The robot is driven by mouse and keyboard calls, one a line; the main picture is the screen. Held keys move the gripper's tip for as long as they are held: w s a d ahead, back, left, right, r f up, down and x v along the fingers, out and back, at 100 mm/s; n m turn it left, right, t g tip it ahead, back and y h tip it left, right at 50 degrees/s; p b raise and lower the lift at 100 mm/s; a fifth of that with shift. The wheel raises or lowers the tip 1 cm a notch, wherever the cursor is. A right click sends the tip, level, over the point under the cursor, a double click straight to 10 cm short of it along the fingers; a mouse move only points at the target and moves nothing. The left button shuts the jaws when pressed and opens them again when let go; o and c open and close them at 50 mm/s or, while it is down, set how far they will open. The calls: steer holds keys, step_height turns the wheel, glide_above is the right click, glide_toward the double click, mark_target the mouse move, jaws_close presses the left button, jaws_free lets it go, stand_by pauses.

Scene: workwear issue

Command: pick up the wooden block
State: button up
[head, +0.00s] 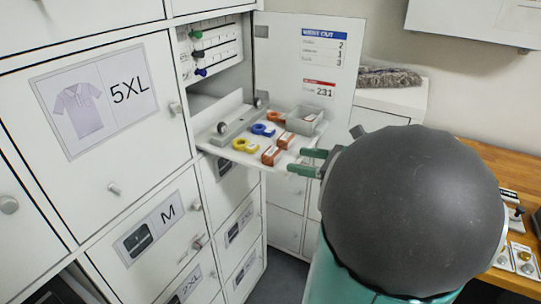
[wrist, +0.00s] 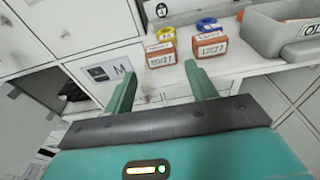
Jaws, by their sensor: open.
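Two small reddish-brown blocks with white labels lie on the pull-out shelf; I cannot tell which is the wooden block. In the head view one block (head: 271,156) is nearer the shelf's front corner and the other block (head: 285,140) is beside the grey bin. In the wrist view they are the left block (wrist: 161,56) and the right block (wrist: 210,49). My gripper (head: 296,161) is open and empty, at the right edge of the shelf. In the wrist view my gripper (wrist: 160,69) has its fingers pointing at the blocks, the left one between the tips, apart from them.
The white shelf (head: 222,141) also holds a blue ring-shaped item (head: 262,130), a yellow one (head: 245,146) and a grey bin (head: 303,121). An open cabinet door (head: 310,70) stands behind. Closed lockers (head: 100,98) fill the left. A wooden bench (head: 492,170) is at right.

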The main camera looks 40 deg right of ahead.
mark_target(278, 156)
steer(key=x, duration=0.7)
steer(key=shift+w+f, duration=0.15)
steer(key=shift+w, duration=0.15)
steer(key=c, duration=0.7)
steer(key=shift+c, duration=0.2)
